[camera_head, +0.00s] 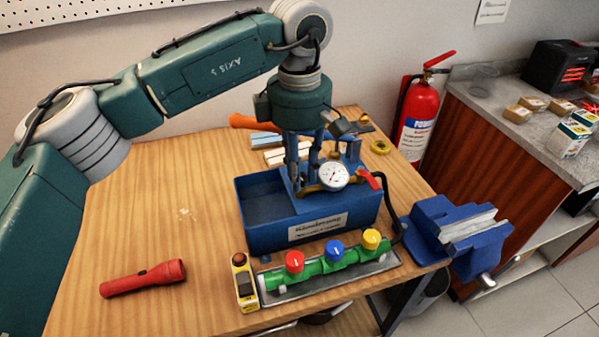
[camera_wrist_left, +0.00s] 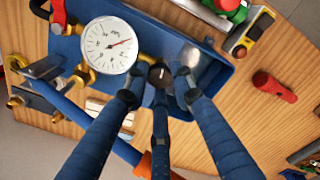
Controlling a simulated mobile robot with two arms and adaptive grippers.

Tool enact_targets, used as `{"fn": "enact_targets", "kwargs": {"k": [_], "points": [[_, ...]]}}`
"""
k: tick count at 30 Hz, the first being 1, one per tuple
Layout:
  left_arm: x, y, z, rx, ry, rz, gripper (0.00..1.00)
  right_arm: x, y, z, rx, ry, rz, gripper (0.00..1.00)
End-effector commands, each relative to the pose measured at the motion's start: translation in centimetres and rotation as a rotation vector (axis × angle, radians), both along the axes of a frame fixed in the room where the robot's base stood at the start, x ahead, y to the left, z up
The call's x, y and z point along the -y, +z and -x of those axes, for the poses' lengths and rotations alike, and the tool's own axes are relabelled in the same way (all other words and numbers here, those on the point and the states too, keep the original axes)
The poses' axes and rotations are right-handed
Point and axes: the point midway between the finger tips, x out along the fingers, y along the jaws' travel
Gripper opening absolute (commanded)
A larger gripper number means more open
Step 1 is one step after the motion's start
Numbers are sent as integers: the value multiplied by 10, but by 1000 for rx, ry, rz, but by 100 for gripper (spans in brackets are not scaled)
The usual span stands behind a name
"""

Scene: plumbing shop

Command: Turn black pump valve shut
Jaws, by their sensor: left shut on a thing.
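The blue test pump (camera_head: 255,222) stands on the wooden bench with a round white pressure gauge (camera_head: 334,176) on top. It also shows in the left wrist view, with the gauge (camera_wrist_left: 110,44) at upper left. The small black pump valve (camera_wrist_left: 160,75) sits right of the gauge, beside brass fittings. My left gripper (camera_head: 303,183) reaches down onto the pump from above. In the left wrist view its fingers (camera_wrist_left: 161,72) are shut around the black valve. In the head view the fingers hide the valve. My right gripper is not in view.
A green manifold (camera_head: 325,264) with red, blue and yellow knobs lies in front of the pump. A yellow tool (camera_head: 244,280) is beside it. A red flashlight (camera_head: 143,279) lies at left. A blue vise (camera_head: 455,233) is at right. The left front bench is mostly free.

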Motion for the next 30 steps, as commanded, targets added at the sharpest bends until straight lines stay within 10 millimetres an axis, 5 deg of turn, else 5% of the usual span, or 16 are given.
{"fn": "enact_targets", "kwargs": {"k": [12,29,30], "points": [[0,2,-1,4,-196,2,0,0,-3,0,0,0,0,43],[0,2,-1,5,-227,1,0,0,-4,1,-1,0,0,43],[0,2,-1,5,-227,1,28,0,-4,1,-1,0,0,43]]}}
